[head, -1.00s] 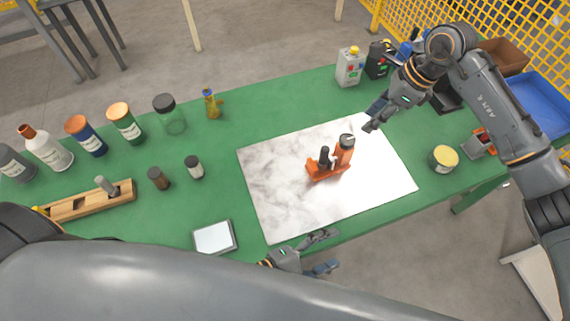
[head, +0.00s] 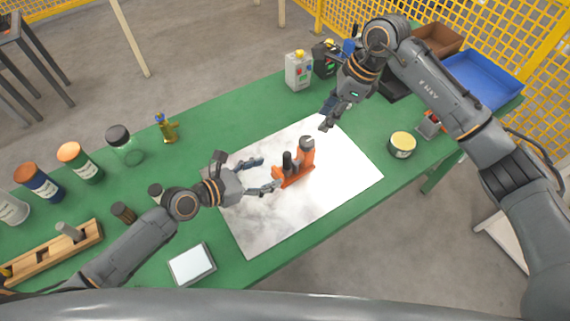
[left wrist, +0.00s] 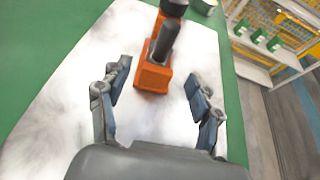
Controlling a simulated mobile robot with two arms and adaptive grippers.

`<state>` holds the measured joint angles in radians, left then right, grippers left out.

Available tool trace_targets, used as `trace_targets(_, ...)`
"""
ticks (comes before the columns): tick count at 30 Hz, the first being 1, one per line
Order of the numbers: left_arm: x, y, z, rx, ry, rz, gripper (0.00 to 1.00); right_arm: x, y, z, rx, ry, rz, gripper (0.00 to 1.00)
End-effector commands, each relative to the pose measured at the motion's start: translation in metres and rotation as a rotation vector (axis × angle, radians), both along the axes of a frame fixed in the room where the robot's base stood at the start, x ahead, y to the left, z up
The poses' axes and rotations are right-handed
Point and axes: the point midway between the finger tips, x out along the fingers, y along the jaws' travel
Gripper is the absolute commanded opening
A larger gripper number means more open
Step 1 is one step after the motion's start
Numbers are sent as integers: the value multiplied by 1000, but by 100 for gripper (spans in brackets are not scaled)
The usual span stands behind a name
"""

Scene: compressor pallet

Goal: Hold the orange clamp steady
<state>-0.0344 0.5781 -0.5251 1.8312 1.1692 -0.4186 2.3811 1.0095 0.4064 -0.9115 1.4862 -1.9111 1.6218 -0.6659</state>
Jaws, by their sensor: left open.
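The orange clamp (head: 296,178) stands on the white marbled mat (head: 262,228), with a dark upright handle and a taller orange part with a dark cap. It also shows in the left wrist view (left wrist: 152,77), straight ahead of the fingers. My left gripper (head: 269,174) is open, just left of the clamp, its fingers pointing at it.
A yellow-lidded tin (head: 402,145) stands right of the mat. Several jars and bottles line the left back. A blue bin (head: 482,78) is at the far right.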

Motion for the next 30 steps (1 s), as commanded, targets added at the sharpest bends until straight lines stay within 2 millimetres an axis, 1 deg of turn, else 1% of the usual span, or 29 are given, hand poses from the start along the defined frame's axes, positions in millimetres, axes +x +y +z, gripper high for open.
trace_targets(1,8,-8,-3,-2,-2,0,64,0,0,0,0,0,0,38)
trace_targets(6,27,-33,-16,-1,-2,-1,64,0,0,0,0,0,0,38)
trace_targets(12,47,-56,-29,0,-2,-2,64,0,0,0,0,0,0,38)
trace_targets(15,53,-63,-33,1,-1,-1,64,0,0,0,0,0,0,38)
trace_targets(20,58,-69,-37,1,-1,-2,64,0,0,0,0,0,0,38)
trace_targets(28,58,-70,-38,2,0,-2,64,0,0,0,0,0,0,38)
trace_targets(29,58,-70,-38,1,-1,-2,60,0,0,0,0,0,0,38)
trace_targets(30,58,-70,-38,1,-1,-2,52,0,0,0,0,0,0,38)
